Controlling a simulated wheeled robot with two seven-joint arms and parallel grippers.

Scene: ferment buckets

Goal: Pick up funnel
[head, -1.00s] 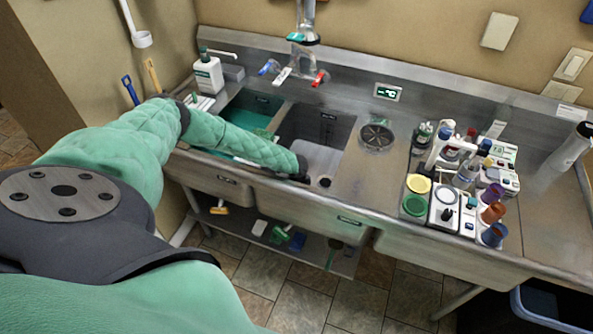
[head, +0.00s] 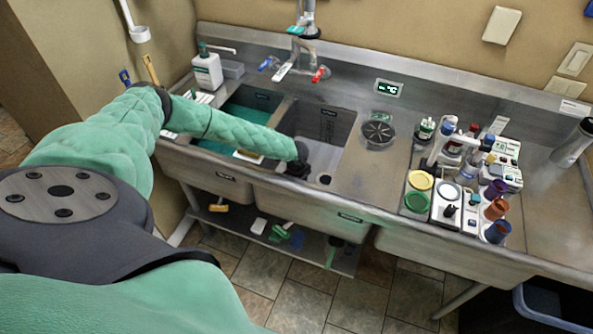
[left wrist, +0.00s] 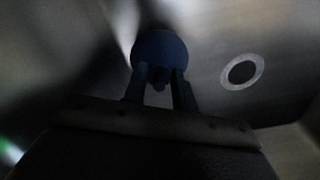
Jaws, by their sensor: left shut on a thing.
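A dark blue round thing (left wrist: 160,47), which I take to be the funnel, sits between the fingertips of my left gripper (left wrist: 160,76) in the dim left wrist view. The fingers are shut on its narrow lower part. In the head view my left gripper (head: 299,168) reaches down into the right sink basin (head: 338,127), and my arm and wrist hide the funnel there. My right gripper is in neither view.
The left basin (head: 252,103) has a green inside. A faucet (head: 304,25) stands behind. Bottles, cups and devices crowd the counter at right around a yellow-topped jar (head: 420,181).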

